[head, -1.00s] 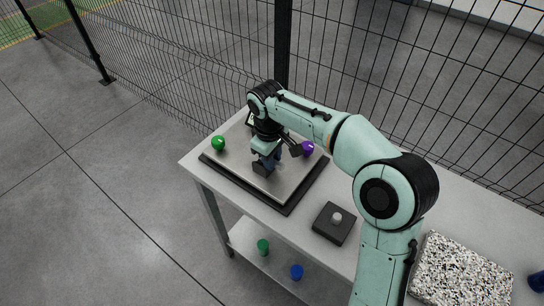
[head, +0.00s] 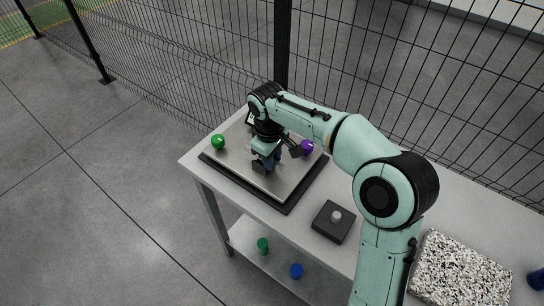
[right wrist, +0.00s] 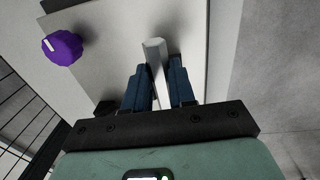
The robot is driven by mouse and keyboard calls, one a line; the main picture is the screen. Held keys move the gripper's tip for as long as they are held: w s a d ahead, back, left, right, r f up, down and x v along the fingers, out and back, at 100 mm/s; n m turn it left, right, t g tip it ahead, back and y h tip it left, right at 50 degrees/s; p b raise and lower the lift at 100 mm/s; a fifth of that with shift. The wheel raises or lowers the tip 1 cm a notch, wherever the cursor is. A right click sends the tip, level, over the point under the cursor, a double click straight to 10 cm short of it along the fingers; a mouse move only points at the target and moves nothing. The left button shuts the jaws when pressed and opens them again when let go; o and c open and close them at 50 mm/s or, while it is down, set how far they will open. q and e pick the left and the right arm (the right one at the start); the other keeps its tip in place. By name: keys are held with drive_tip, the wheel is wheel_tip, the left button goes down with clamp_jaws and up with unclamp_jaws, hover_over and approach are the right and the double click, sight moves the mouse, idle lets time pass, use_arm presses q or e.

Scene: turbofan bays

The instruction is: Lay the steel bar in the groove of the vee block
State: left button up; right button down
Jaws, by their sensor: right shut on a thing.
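My right gripper (head: 264,167) is low over the grey plate on the bench. In the right wrist view its blue fingers (right wrist: 157,92) are shut on the steel bar (right wrist: 154,58), a pale grey bar that stands out beyond the fingertips. The bar is not clear in the head view, where the gripper and wrist hide it. I cannot make out the vee block or its groove in either view. I cannot tell whether the bar touches the surface below it. My left gripper is not in view.
The grey plate (head: 225,164) has a black border, with a green knob (head: 218,142) and a purple knob (head: 307,147) on it. A black box with a grey knob (head: 336,216) and a speckled slab (head: 460,275) stand to the right. Wire fence (head: 190,65) runs behind the bench.

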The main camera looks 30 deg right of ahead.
drive_tip(key=shift+f, duration=0.2)
drive_tip(key=c, duration=0.9)
unclamp_jaws()
drive_tip(key=shift+s+f, duration=0.1)
drive_tip(key=shift+s, duration=0.05)
drive_tip(key=shift+o, duration=0.2)
drive_tip(key=o, duration=0.4)
drive_tip(key=shift+f, duration=0.1)
